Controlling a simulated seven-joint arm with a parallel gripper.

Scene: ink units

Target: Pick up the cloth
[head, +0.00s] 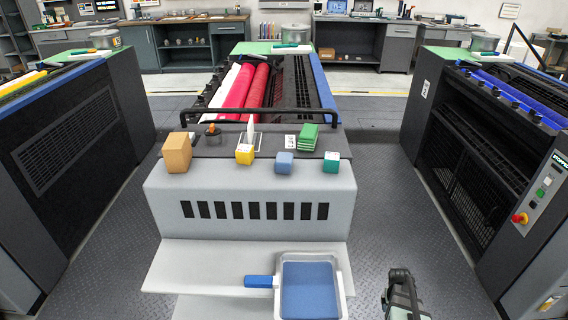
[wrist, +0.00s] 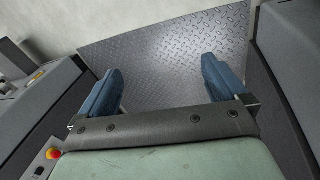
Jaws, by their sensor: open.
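A green, layered, folded piece that looks like the cloth (head: 309,137) lies on the dark top of the middle ink unit, at its right side behind the small blocks. My gripper (head: 402,282) shows at the bottom right of the head view, low and in front of the unit, well apart from the cloth. In the wrist view my gripper (wrist: 160,75) has its two blue fingers spread wide with nothing between them. The cloth is not in the wrist view.
A white tray (head: 345,283) with blue contents sits below.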

